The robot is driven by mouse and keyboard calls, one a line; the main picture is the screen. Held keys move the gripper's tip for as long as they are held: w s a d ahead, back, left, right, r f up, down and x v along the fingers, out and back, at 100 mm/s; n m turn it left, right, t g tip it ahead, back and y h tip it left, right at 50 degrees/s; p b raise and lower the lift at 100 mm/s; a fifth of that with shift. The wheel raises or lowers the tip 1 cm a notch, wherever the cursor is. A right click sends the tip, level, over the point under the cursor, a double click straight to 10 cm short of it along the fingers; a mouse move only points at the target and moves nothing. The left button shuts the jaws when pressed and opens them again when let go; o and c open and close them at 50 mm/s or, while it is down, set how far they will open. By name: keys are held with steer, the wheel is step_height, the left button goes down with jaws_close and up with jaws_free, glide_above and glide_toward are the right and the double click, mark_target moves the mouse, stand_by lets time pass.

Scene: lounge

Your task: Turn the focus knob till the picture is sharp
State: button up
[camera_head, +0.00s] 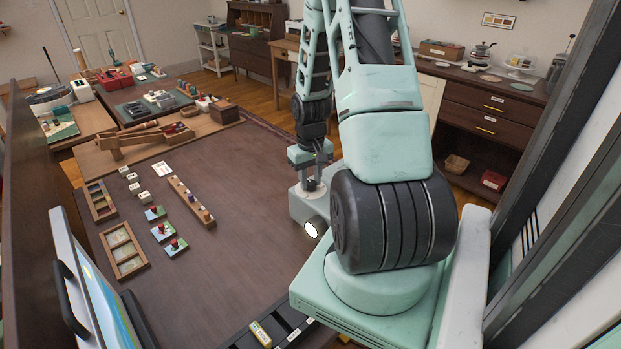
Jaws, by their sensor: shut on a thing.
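A grey projector (299,207) with a bright round lens (315,227) stands at the right edge of the dark table. My gripper (312,181) points down on its top and is shut on the focus knob, which is mostly hidden by the fingers. A screen (97,300) with a dark handle stands at the lower left, seen at a steep angle. Blue and pale areas show on it, but I cannot tell how sharp the picture is.
The brown table (225,270) is bare in front of the projector. A wooden strip with pegs (191,200), small picture cards (164,232) and wooden frames (123,250) lie to the left. A dark slotted tray (285,325) is at the front edge.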

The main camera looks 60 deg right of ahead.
mark_target(311, 182)
steer(key=m, duration=0.3)
steer(key=o, duration=1)
steer(key=shift+r, duration=0.1)
step_height(311, 182, up, 17)
steer(key=shift+r, duration=0.15)
stand_by(0.4)
